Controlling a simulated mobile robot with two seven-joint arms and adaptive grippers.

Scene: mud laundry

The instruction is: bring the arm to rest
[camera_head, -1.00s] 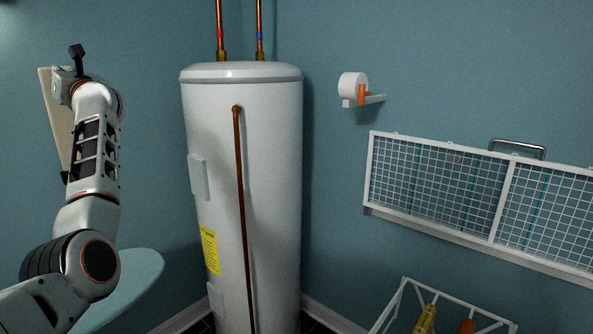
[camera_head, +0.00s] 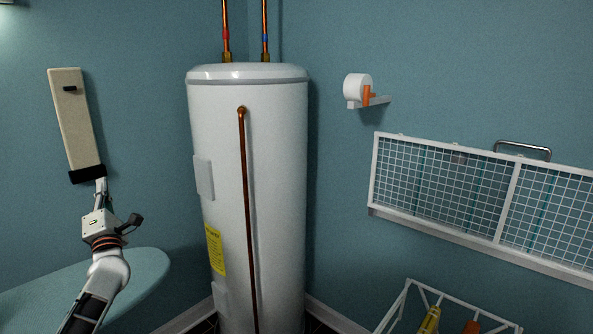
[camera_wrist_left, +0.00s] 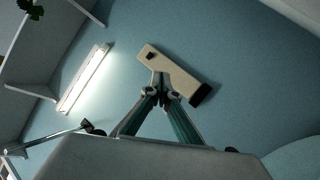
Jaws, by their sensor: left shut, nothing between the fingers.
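My left arm comes in from the lower left in the head view. My left gripper (camera_head: 101,184) points up and away from me, just in front of or below a beige wall panel with a dark lower end (camera_head: 75,125); whether they touch I cannot tell. In the left wrist view the gripper's fingertips (camera_wrist_left: 160,91) meet, shut and empty, with the beige panel (camera_wrist_left: 182,78) behind them. My right gripper is not in view.
A pale blue-green rounded board (camera_head: 146,272) lies under the left arm. A white water heater (camera_head: 216,130) stands right of the arm. A white wire rack (camera_head: 507,205) hangs on the right wall above a white-framed basket (camera_head: 397,304) holding a yellow item (camera_head: 429,320).

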